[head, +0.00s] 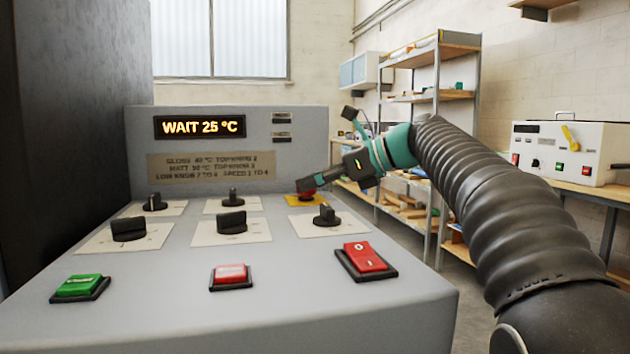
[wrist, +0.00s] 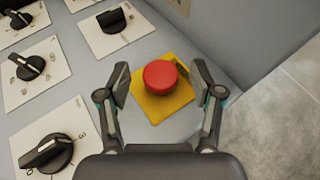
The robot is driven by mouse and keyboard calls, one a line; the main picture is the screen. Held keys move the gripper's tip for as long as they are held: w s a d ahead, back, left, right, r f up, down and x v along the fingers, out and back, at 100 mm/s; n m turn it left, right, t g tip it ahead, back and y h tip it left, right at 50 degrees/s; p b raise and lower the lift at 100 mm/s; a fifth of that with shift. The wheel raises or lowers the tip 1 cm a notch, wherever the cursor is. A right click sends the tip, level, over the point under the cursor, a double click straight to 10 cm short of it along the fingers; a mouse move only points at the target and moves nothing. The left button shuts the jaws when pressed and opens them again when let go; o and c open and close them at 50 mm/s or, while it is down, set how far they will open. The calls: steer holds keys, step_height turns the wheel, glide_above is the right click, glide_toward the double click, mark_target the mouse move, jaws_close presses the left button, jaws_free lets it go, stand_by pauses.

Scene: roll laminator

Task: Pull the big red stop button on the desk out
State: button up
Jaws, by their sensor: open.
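The big red stop button (wrist: 160,77) sits on a yellow plate (wrist: 166,107) at the right edge of the grey desk (head: 255,313). In the head view the button (head: 307,193) is partly hidden by my gripper. My gripper (wrist: 161,86) is open, with one finger on each side of the button in the wrist view. The fingers look apart from the button; their height relative to its cap is hard to tell. In the head view my gripper (head: 303,184) reaches in from the right, just over the button.
Black knobs (head: 232,221) on pale plates stand near the button. A green button (head: 80,287), a red button (head: 231,275) and a red rocker switch (head: 365,258) line the front. A display (head: 199,126) reads "WAIT 25 °C". Shelves (head: 436,110) stand behind.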

steer(key=v, duration=1.1)
steer(key=shift+d+r, duration=0.2)
steer(key=shift+d, duration=0.1)
steer(key=shift+s, duration=0.1)
